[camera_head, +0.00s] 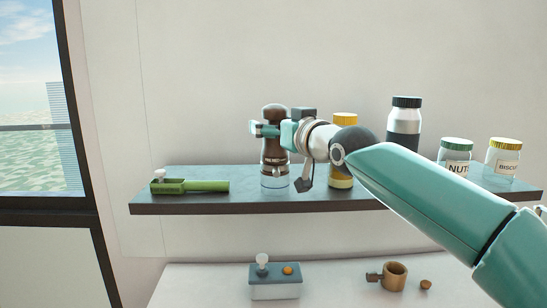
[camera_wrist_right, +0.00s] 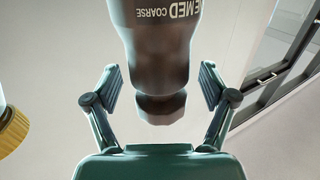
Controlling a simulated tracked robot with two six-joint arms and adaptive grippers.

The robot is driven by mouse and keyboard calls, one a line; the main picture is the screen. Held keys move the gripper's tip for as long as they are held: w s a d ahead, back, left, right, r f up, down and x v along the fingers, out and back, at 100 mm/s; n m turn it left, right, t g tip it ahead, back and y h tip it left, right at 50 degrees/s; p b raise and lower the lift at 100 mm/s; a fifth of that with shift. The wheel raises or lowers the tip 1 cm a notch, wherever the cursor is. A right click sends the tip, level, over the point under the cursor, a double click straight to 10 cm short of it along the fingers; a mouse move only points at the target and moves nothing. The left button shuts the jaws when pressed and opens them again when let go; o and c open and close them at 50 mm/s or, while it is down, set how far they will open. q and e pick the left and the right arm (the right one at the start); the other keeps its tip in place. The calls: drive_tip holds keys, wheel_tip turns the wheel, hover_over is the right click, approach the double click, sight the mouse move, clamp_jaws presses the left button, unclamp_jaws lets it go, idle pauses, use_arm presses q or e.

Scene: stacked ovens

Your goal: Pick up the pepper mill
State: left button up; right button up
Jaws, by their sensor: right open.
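The pepper mill (camera_head: 272,150) stands upright on the wall shelf, with a dark brown top and a clear glass base. My right gripper (camera_head: 281,156) is at the mill, its arm reaching in from the right and partly covering it. In the right wrist view the mill (camera_wrist_right: 158,60) appears upside down, with "MED COARSE" lettering, between the two spread fingers of the right gripper (camera_wrist_right: 160,88). A gap shows on each side, so the fingers are open around it without gripping. My left gripper is not in view.
The shelf (camera_head: 150,207) also holds a green tool (camera_head: 205,186) at left, a yellow-lidded container (camera_head: 343,119) close right of the mill, a black-lidded jar (camera_head: 404,120), a nuts jar (camera_head: 455,152) and a biscuit jar (camera_head: 503,156). Below, a counter holds a blue-topped box (camera_head: 275,288) and a wooden cup (camera_head: 394,275).

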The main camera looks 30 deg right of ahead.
drive_tip(key=shift+w, duration=0.1)
clamp_jaws()
drive_tip(key=shift+r, duration=0.1)
idle(0.3)
